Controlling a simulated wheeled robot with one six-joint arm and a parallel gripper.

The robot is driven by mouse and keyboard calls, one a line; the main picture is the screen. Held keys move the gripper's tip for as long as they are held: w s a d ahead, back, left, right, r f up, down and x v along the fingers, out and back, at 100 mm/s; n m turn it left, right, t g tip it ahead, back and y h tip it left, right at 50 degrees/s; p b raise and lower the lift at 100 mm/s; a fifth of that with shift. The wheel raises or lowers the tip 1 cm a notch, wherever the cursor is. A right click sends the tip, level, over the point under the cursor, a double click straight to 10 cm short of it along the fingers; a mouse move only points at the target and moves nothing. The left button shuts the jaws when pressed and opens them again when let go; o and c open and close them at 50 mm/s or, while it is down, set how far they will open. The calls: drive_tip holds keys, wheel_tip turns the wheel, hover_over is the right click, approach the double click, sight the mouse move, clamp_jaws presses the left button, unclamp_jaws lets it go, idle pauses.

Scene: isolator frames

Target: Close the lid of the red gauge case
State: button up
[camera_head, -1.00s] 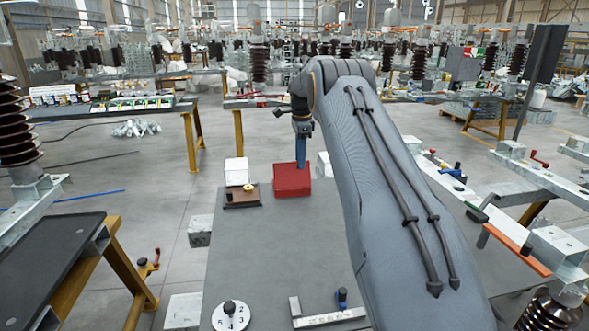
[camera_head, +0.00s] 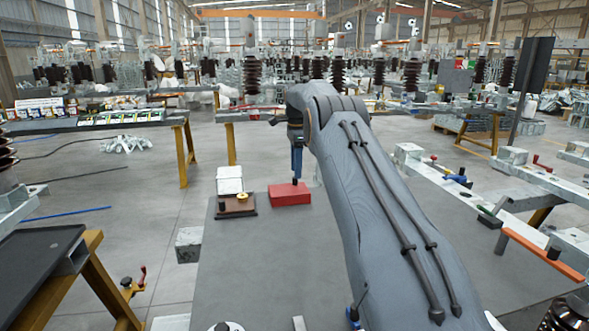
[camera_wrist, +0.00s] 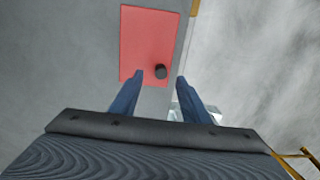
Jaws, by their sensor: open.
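The red gauge case (camera_head: 290,195) stands on the grey table. Its red top looks flat and lies level on the body, with no visible gap from here. In the wrist view the red lid (camera_wrist: 140,40) fills the upper middle, with a small dark knob (camera_wrist: 161,72) near its lower right edge. My gripper (camera_head: 296,181) points down over the rear right of the case. Its blue fingers are apart and empty in the wrist view (camera_wrist: 160,77), with the knob between the tips. Whether they touch the lid I cannot tell.
A brown box with a yellow part (camera_head: 235,206) and white blocks (camera_head: 230,179) stand just left of the case. The grey table (camera_head: 265,270) is bare in front of it. My arm covers the table's right side.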

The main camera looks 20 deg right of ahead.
drive_tip(key=shift+a+r, duration=0.1)
drive_tip(key=shift+r, duration=0.05)
drive_tip(key=shift+r, duration=0.35)
wheel_tip(320, 180, up, 7)
drive_tip(key=shift+s+b, duration=0.2)
drive_tip(key=shift+b, duration=0.15)
